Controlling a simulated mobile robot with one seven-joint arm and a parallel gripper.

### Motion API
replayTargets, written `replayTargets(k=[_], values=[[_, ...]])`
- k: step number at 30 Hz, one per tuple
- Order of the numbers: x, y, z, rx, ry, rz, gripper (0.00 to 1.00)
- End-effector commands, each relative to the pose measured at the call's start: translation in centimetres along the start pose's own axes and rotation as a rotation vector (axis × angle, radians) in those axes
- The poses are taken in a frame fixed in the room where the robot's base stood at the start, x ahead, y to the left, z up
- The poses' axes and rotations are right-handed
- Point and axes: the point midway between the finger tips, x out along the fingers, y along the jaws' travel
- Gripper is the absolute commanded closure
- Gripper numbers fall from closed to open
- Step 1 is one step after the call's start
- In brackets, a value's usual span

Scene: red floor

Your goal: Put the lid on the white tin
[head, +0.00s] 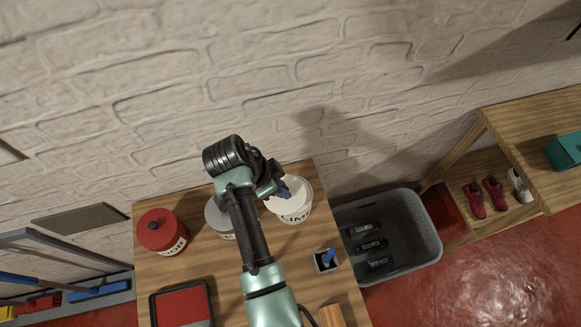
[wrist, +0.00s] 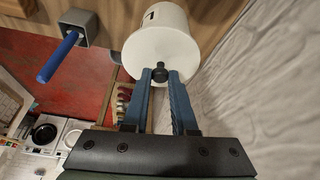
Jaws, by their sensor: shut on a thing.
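The white tin (head: 295,214) with dark lettering stands at the back right of the wooden table in the head view. Its white lid (wrist: 160,50) is at the tin's mouth; whether it is fully seated I cannot tell. In the wrist view, my gripper (wrist: 161,76) is shut on the lid's small black knob (wrist: 160,70), one blue finger on each side. The tin's side (wrist: 190,18) shows behind the lid. In the head view, my gripper (head: 280,190) is over the tin and hides part of the lid.
A red lidded tin (head: 162,232) and a grey tin (head: 217,218) stand to the left. A small grey holder with a blue handle (head: 327,259) stands in front. A black-edged red tray (head: 182,305) lies at front left. A grey crate (head: 420,245) is right of the table; the wall is close behind.

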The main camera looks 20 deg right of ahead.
Motion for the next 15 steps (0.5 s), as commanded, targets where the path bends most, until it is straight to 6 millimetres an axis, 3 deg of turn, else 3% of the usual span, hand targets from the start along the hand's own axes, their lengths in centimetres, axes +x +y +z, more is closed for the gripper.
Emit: replayTargets(k=[6,15], values=[[-1.2,-0.9,-2.8,0.302,-0.001,0.124,1.0],[-1.1,-0.9,-3.6,0.423,-0.003,0.175,1.0]])
